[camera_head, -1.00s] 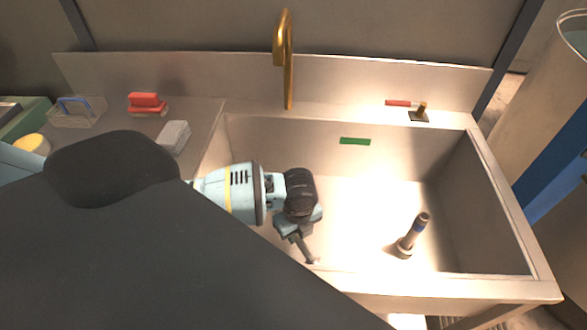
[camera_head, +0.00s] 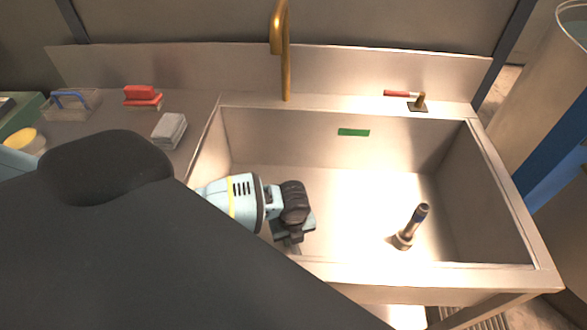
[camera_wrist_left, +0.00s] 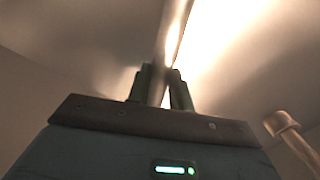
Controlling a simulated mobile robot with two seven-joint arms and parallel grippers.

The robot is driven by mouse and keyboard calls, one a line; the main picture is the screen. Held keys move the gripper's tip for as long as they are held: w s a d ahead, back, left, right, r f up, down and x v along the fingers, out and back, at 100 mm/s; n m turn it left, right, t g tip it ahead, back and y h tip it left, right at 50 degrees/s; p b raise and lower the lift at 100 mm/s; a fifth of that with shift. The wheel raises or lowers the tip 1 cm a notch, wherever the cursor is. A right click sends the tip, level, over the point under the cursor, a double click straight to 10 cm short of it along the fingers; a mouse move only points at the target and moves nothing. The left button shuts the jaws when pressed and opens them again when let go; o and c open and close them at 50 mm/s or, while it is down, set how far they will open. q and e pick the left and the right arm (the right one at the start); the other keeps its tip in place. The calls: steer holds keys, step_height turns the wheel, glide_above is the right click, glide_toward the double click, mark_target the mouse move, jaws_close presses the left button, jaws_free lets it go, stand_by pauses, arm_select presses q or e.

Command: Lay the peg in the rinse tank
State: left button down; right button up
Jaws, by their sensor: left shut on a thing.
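The rinse tank (camera_head: 372,165) is a steel basin with a green label on its back wall. My left gripper (camera_head: 291,246) is inside the tank's outline, towards its left front, pointing down. In the left wrist view the gripper (camera_wrist_left: 162,78) is shut on a slim metallic rod, the peg (camera_wrist_left: 177,35), which sticks out beyond the fingertips. In the head view the peg is mostly hidden by the gripper and the front rim. I cannot tell whether it touches the tank floor. My right gripper is not in view.
A brass tap (camera_head: 282,50) rises behind the tank. A red-handled lever (camera_head: 417,103) sits on the back ledge.

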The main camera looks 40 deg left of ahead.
arm_select(q)
steer(key=shift+f+b, duration=0.3)
steer(key=shift+f, duration=1.5)
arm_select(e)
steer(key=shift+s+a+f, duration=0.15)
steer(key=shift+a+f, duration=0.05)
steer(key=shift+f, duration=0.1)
arm_select(q)
steer(key=shift+f, duration=0.1)
steer(key=shift+f, duration=0.1)
steer(key=c, duration=1.3)
jaws_free()
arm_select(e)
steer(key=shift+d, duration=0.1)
arm_select(q)
steer(key=shift+o, duration=0.2)
steer(key=shift+r, duration=0.45)
step_height(320, 180, up, 10)
steer(key=shift+d+r+p, duration=0.1)
steer(key=shift+d+p, duration=0.05)
steer(key=shift+p, duration=0.75)
steer(key=shift+s+r, duration=0.15)
steer(key=shift+r, duration=0.5)
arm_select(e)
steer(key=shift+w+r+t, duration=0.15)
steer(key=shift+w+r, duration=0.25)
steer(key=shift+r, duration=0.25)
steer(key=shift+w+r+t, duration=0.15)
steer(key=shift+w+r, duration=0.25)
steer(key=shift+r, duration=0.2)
